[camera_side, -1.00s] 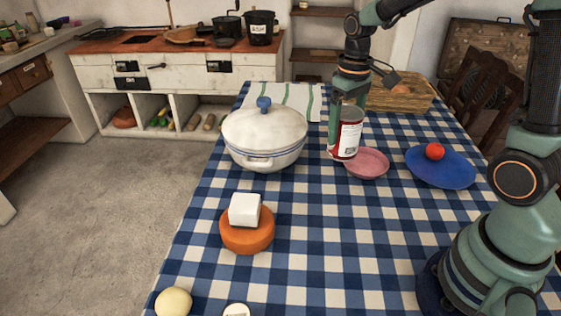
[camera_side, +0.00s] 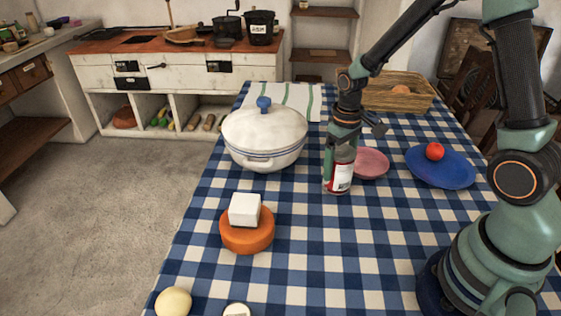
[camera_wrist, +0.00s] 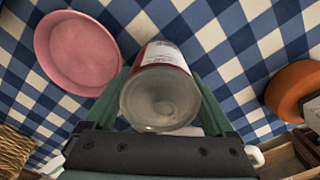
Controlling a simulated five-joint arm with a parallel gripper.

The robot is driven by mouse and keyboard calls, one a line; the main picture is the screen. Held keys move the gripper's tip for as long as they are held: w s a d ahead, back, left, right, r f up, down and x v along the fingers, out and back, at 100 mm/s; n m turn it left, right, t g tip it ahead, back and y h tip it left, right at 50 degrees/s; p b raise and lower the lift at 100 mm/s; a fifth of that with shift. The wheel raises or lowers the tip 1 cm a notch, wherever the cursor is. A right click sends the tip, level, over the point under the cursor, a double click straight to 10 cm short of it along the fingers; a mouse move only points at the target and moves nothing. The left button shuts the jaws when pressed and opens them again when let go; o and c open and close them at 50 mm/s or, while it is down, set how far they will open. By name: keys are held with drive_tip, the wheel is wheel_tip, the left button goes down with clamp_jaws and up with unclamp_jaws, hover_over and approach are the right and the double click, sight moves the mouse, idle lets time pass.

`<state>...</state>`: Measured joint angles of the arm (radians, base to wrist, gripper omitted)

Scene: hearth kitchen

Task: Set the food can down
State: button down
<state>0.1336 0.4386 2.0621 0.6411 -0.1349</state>
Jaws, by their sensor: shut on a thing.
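The food can (camera_side: 341,178) is a metal can with a red and white label. My gripper (camera_side: 336,172) is shut on it and holds it upright, low over the checked tablecloth (camera_side: 290,238). In the side view the can is in front of and left of the pink plate. I cannot tell for sure whether its base touches the cloth. In the wrist view the can (camera_wrist: 160,95) sits between my two green fingers, its grey round end toward the camera.
The pink plate (camera_side: 372,162) is close beside the can. A white lidded pot (camera_side: 265,138) stands to the left, an orange block with a white cube (camera_side: 244,210) front left, and a blue plate (camera_side: 452,172) with a red ball to the right.

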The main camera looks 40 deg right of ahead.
drive_tip(key=shift+f, duration=0.1)
unclamp_jaws()
wheel_tip(320, 180, up, 12)
drive_tip(key=shift+r, duration=0.15)
drive_tip(key=s+a+r+t, duration=0.5)
drive_tip(key=s+r, duration=0.3)
drive_tip(key=shift+s+r+t, duration=0.15)
drive_tip(key=shift+t, duration=0.15)
